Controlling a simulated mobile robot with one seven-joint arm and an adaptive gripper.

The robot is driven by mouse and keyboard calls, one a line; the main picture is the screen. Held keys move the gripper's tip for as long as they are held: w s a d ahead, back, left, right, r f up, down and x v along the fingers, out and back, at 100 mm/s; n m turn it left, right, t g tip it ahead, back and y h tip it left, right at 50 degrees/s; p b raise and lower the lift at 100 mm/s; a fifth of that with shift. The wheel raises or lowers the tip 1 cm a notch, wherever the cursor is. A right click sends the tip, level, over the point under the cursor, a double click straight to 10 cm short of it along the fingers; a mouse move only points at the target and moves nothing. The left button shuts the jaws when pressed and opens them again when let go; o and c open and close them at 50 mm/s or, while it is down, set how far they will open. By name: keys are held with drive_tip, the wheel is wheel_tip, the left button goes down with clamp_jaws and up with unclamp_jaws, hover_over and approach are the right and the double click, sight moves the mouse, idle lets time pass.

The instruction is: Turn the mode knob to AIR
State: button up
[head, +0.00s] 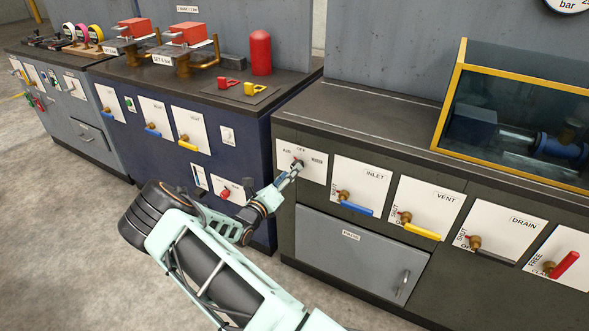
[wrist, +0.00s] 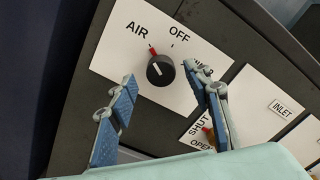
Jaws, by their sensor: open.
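The mode knob (wrist: 160,71) is black and round on a white plate (wrist: 118,62) with the labels AIR, OFF and WATER. WATER is partly hidden by a finger. My gripper (wrist: 161,78) is open and empty, with one blue-padded finger to the left of the knob and one to the right. No finger visibly touches the knob.
INLET (head: 357,209), VENT (head: 407,217) and DRAIN (head: 474,241) valves stick out to the right on the same dark cabinet. A drawer (head: 350,262) lies below. A blue cabinet (head: 250,146) stands to the left.

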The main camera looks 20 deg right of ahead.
drive_tip(key=v, duration=0.7)
drive_tip(key=shift+s+a, duration=0.25)
drive_tip(key=shift+r, duration=0.1)
